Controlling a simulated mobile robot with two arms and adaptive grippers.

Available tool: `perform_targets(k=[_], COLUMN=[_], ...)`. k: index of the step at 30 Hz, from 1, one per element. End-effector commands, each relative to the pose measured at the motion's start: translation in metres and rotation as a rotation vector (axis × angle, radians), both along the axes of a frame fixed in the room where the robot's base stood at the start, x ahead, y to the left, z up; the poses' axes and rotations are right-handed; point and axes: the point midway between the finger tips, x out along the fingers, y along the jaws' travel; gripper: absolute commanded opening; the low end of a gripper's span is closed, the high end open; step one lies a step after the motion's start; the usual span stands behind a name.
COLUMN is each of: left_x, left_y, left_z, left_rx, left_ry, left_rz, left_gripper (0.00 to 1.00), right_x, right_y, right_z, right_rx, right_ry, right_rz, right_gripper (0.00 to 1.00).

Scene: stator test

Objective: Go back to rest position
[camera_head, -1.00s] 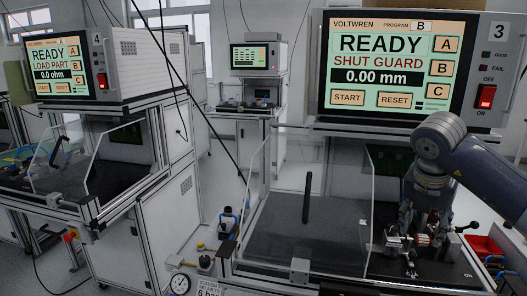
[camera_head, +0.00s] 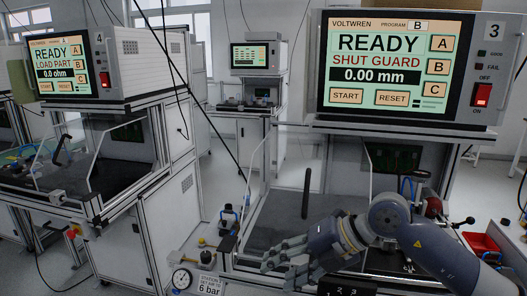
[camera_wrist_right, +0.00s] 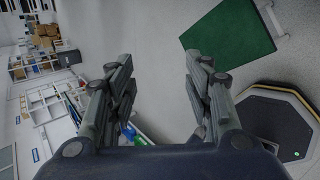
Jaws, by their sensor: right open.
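My right gripper (camera_head: 276,256) is at the front edge of station 3 in the head view, pointing left, with its arm coming in from the lower right. In the right wrist view its two fingers (camera_wrist_right: 159,68) stand wide apart with only floor between them. It is open and empty. My left gripper is not in view. The station 3 tester (camera_head: 410,65) reads READY, SHUT GUARD, 0.00 mm. Below it a black upright handle (camera_head: 306,193) stands by the clear guard. My arm hides most of the fixture on the right of the bench.
Station 4 (camera_head: 70,70) stands at the left and reads LOAD PART. A pressure gauge (camera_head: 181,279) and a 6 bar sign (camera_head: 209,285) are near the gripper. A red bin (camera_head: 480,243) is at the right. The wrist view shows a green mat (camera_wrist_right: 228,40) on open floor.

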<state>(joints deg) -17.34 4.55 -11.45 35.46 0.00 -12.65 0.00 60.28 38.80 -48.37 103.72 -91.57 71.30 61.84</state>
Motion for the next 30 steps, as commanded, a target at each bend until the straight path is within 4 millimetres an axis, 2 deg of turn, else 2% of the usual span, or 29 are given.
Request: perform_targets(k=[1, 3, 6, 8, 10, 12, 15, 17, 20, 23, 26, 29, 30], left_x=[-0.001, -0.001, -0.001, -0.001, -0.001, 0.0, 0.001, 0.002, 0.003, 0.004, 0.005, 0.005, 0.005], left_y=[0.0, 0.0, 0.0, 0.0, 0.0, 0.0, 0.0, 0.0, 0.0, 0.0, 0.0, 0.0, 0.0], left_z=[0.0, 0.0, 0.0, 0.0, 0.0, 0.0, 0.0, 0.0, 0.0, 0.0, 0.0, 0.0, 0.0], left_rx=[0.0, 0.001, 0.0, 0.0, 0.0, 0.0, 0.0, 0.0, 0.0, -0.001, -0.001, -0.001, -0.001], left_ry=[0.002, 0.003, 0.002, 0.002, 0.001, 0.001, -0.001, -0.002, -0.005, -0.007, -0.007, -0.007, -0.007], left_rz=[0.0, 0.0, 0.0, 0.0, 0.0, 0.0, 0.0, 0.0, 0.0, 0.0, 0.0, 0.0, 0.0], left_gripper=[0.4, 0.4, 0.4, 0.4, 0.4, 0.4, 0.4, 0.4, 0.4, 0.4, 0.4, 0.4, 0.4], right_x=[-0.015, -0.031, -0.048, -0.053, -0.054, -0.05, -0.036, -0.025, -0.005, 0.01, 0.016, 0.008, 0.0], right_y=[0.029, 0.059, 0.087, 0.094, 0.094, 0.086, 0.062, 0.042, 0.004, -0.038, -0.078, -0.113, -0.126], right_z=[0.006, 0.024, 0.056, 0.078, 0.101, 0.12, 0.137, 0.139, 0.127, 0.096, 0.048, -0.013, -0.039], right_rx=[0.132, 0.317, 0.579, 0.735, 0.908, 1.069, 1.276, 1.38, 1.517, 1.601, 1.623, 1.581, 1.546], right_ry=[0.004, 0.002, 0.001, 0.006, 0.014, 0.026, 0.05, 0.07, 0.114, 0.17, 0.244, 0.335, 0.378], right_rz=[0.044, 0.08, 0.084, 0.058, 0.004, -0.078, -0.238, -0.358, -0.589, -0.852, -1.136, -1.427, -1.543], right_gripper=[0.47, 0.47, 0.47, 0.47, 0.47, 0.47, 0.47, 0.47, 0.47, 0.47, 0.47, 0.47, 0.47])
